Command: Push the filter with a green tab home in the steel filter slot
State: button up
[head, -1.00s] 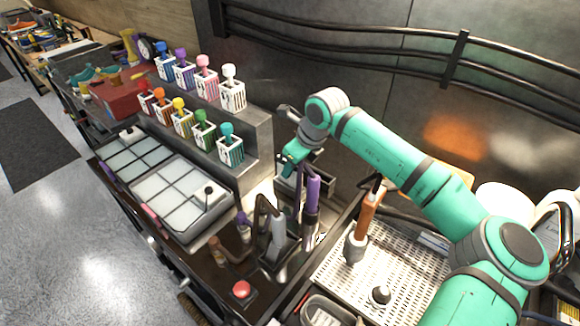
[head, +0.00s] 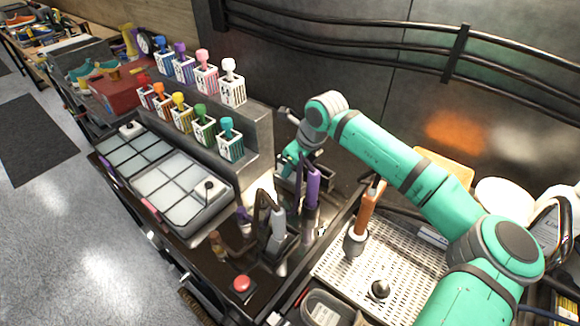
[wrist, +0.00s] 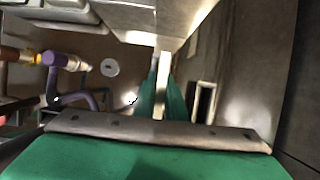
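My gripper (head: 291,157) is low over a dark steel box (head: 290,190) at the back of the counter, behind an upright purple-handled tool. In the wrist view my two green fingers (wrist: 162,92) point away, with a narrow pale strip (wrist: 164,68) between them. I cannot tell if this strip is a held filter or a lit gap. A pale-rimmed dark slot (wrist: 205,101) lies just right of the fingers; whether it is the filter slot is unclear. No green tab can be told apart from the green fingers.
The purple-handled tool (head: 313,187) stands close in front of the gripper. A perforated drip tray (head: 400,280) is right, and a red button (head: 241,283) is at the front.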

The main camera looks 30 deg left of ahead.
jog(key=o, duration=0.4)
jog(key=shift+r, duration=0.15)
jog(key=v, duration=1)
jog(key=shift+r, duration=0.25)
jog(key=shift+d, duration=0.1)
